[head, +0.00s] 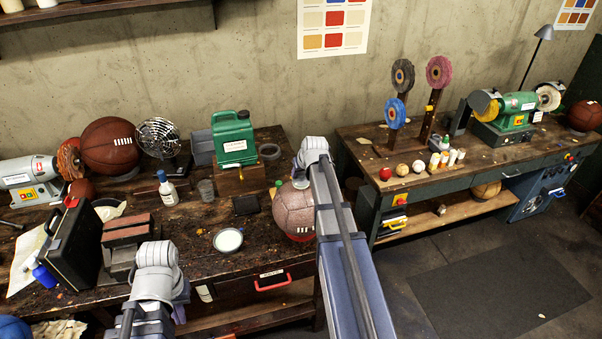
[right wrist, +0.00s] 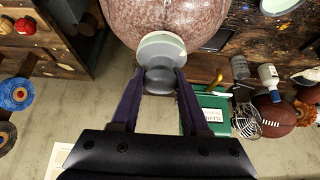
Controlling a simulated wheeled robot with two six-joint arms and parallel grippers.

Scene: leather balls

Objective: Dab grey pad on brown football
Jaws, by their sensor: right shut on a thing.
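The brown football (head: 292,208), a panelled, speckled ball, sits near the right end of the left bench, partly hidden by my right arm. It fills the top of the right wrist view (right wrist: 165,18). My right gripper (right wrist: 160,80) is shut on the grey pad (right wrist: 162,48), a pale round disc with a darker grip. The pad overlaps the ball's edge there; I cannot tell if they touch. In the head view my right jaws and the pad are hidden.
A dish of white stuff (head: 228,240), a green canister (head: 233,138), a white bottle (head: 168,190) and a basketball (head: 110,146) stand on the left bench. A gap separates it from the right bench (head: 400,170), which holds buffing wheels and small balls.

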